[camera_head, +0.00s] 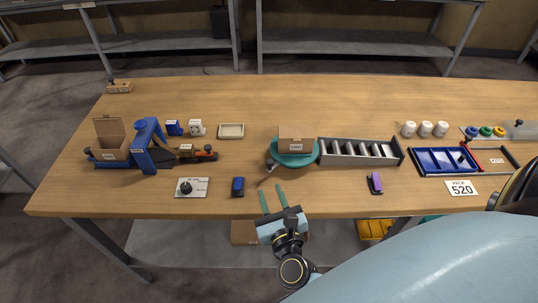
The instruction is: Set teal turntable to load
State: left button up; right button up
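The teal turntable (312,160) is a round disc near the middle of the table, with a small grey handle (271,167) at its left front edge. An open cardboard box (296,144) with a small label sits on it. My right gripper (272,198) is in front of the turntable, near the table's front edge, with its two teal fingers apart and nothing between them. The fingertips point toward the turntable's handle side and look apart from it. My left gripper is not in view.
A grey slotted rack (360,152) stands right of the turntable. A blue device (238,187) lies left of my gripper, a purple one (375,183) to the right. A blue taping machine (147,145) with a box stands left.

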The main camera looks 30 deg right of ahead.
jog(key=m, duration=0.1)
jog(key=d+m+h, duration=0.1)
jog(key=m, duration=0.1)
jog(key=shift+s+d+g+h, duration=0.1)
jog(key=shift+d+g+h, duration=0.2)
jog(key=shift+w+d, duration=0.2)
jog(key=shift+w, duration=0.15)
jog(key=p+x, duration=0.1)
jog(key=x, duration=1.1)
jog(key=shift+w+d, duration=0.1)
jog(key=shift+w, duration=0.05)
grip_shut()
